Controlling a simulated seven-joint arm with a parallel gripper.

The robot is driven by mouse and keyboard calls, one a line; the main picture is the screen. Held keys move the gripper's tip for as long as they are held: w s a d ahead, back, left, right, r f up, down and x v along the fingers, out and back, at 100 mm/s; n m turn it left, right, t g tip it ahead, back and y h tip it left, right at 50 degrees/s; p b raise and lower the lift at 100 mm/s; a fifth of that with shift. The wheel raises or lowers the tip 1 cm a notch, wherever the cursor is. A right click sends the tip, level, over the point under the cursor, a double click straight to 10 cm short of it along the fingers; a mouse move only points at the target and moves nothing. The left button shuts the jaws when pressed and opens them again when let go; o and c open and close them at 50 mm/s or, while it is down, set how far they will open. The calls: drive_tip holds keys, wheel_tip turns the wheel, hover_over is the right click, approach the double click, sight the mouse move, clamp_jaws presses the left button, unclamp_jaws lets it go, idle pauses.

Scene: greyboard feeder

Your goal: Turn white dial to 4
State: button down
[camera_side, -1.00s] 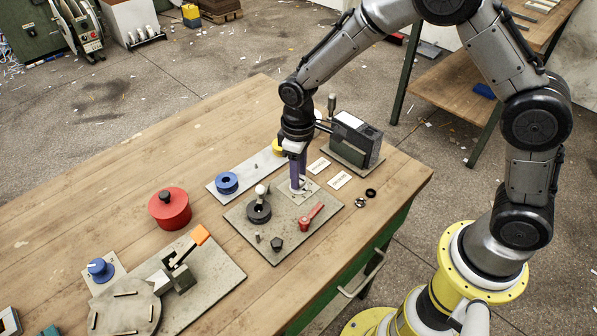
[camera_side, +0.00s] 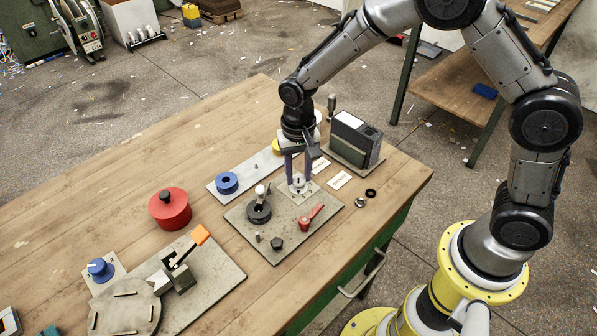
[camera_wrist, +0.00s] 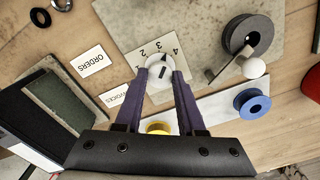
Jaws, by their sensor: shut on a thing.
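The white dial (camera_wrist: 159,66) sits on a pale square plate with printed numbers (camera_wrist: 158,46). In the side view the dial (camera_side: 298,181) is small, near the back corner of the grey board (camera_side: 283,228). My gripper (camera_wrist: 162,74) has its two purple fingers on opposite sides of the dial, shut on it. In the side view the gripper (camera_side: 298,177) points straight down over the plate. A dark pointer mark shows on the dial's top, facing the number side, seemingly around 3 to 4. The exact number it points at is hard to tell.
On the same board are a black ring with a white-knobbed crank (camera_side: 259,211) and a red lever (camera_side: 311,216). A dark box (camera_side: 355,140) stands behind on the right. A blue spool (camera_side: 227,183) and red pot (camera_side: 170,208) lie left.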

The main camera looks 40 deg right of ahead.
sight(299, 178)
drive_tip(key=shift+r+m, duration=0.15)
drive_tip(key=shift+m, duration=2.05)
drive_tip(key=c, duration=0.5)
unclamp_jaws()
wheel_tip(299, 178, up, 14)
